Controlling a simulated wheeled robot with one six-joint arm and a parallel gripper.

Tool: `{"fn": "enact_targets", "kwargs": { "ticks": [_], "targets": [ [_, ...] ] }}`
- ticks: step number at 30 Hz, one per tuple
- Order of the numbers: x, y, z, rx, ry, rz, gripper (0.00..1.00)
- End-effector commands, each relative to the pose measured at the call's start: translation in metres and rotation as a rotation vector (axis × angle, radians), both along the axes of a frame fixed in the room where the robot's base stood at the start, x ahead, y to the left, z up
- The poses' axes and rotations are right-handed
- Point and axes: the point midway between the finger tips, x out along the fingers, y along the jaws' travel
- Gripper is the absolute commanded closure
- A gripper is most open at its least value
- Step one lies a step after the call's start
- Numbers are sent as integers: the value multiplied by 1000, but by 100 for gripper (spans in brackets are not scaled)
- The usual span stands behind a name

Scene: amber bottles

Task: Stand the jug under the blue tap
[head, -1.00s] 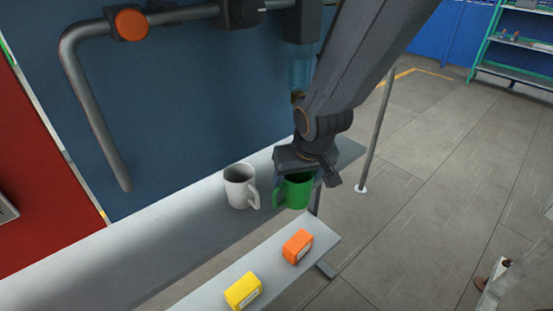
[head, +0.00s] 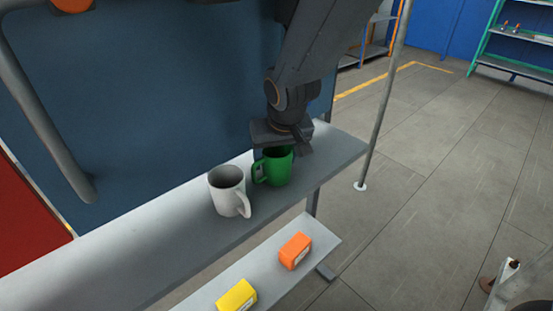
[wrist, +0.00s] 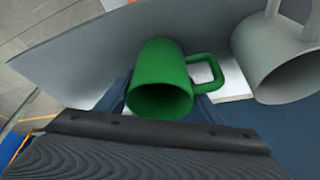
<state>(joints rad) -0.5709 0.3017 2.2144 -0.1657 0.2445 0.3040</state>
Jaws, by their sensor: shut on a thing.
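The green jug (head: 276,168) is upright over the upper shelf (head: 130,257), towards its right end, with its handle to the left. I cannot tell whether its base touches the shelf. My gripper (head: 277,150) is above it, shut on it. In the wrist view the green jug (wrist: 160,75) sits between the fingers, its dark mouth facing the camera. A white jug (head: 227,190) stands upright on the shelf just left of the green one, apart from it. No blue tap shows in the current head view.
An orange knob (head: 72,4) and a thick grey pipe (head: 45,125) are at the left, before a blue panel (head: 140,90). A lower shelf (head: 275,272) carries an orange box (head: 295,251) and a yellow box (head: 237,296). A thin post (head: 375,120) stands right of the shelf.

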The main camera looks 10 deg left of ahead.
Motion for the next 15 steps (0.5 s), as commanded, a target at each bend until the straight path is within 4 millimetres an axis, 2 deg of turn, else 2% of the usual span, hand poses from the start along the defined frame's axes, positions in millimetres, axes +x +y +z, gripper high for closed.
{"fn": "enact_targets", "kwargs": {
  "ticks": [10,11,14,15],
  "targets": [
    [0,1,-3,1,0,1,63],
    [0,1,-3,1,0,1,38],
    [0,0,-3,0,0,0,21],
    [0,0,-2,0,0,0,21]
  ]
}}
